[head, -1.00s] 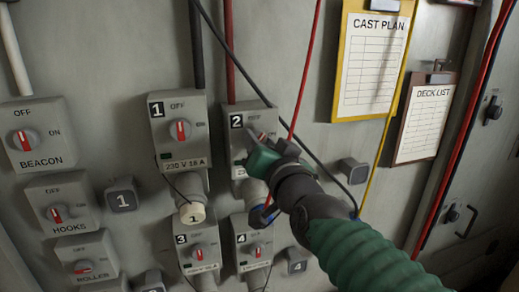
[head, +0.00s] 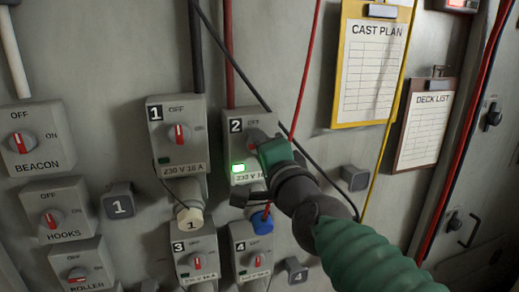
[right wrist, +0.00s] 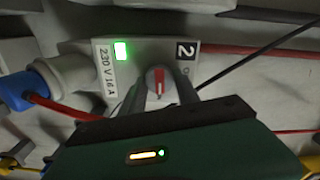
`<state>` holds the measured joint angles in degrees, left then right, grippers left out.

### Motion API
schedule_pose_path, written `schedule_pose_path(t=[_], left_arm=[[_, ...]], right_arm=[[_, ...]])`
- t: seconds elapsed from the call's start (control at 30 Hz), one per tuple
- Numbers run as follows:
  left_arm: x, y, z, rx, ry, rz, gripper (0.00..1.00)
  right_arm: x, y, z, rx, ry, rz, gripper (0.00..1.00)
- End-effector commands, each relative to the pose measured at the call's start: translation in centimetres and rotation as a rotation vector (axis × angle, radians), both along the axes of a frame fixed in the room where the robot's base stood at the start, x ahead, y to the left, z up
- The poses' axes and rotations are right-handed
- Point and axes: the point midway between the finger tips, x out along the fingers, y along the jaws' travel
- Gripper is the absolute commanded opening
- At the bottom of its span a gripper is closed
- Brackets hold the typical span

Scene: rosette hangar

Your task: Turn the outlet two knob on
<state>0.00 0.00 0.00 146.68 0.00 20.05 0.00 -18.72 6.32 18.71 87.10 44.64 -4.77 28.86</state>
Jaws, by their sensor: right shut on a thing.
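The outlet two box (head: 240,126) is grey, marked 2, with a 230 V label and a lit green lamp (head: 239,168). It also shows turned sideways in the right wrist view (right wrist: 133,62). Its grey knob (right wrist: 158,80) has a red pointer, which lies across the box, at right angles to the line from label to number. My right gripper (right wrist: 158,92) is shut on the knob, one finger on each side. In the head view the gripper (head: 268,143) hides most of the knob and the ON mark. My left gripper is not in view.
Outlet one (head: 176,134), outlet three (head: 195,258) and outlet four (head: 251,255) surround it closely. A blue plug (head: 262,223) sits below outlet two. Red and black cables (head: 302,85) cross the wall nearby. Clipboards (head: 370,70) hang at upper right.

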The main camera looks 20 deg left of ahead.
Motion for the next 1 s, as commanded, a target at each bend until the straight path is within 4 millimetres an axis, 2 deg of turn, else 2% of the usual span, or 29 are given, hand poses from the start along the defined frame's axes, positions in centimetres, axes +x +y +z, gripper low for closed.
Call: schedule_pose_path(t=[0.03, 0.67, 0.7, 0.87, 1.0], left_arm=[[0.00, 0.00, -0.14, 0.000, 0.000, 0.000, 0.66], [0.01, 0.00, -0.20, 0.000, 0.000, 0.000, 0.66], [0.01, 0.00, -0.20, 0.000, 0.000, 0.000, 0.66], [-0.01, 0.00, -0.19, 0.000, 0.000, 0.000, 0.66], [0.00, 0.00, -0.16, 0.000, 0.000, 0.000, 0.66]], right_arm=[[-0.01, 0.27, -0.93, 0.004, 0.024, 0.008, 0.00], [-0.02, 0.28, -0.89, 0.052, 0.056, 0.008, 0.00], [-0.02, 0.28, -0.89, 0.052, 0.056, 0.008, 0.39], [0.00, 0.22, -0.72, 0.054, 0.053, 0.006, 0.59], [0.00, 0.15, -0.49, 0.056, 0.049, 0.004, 0.59]])
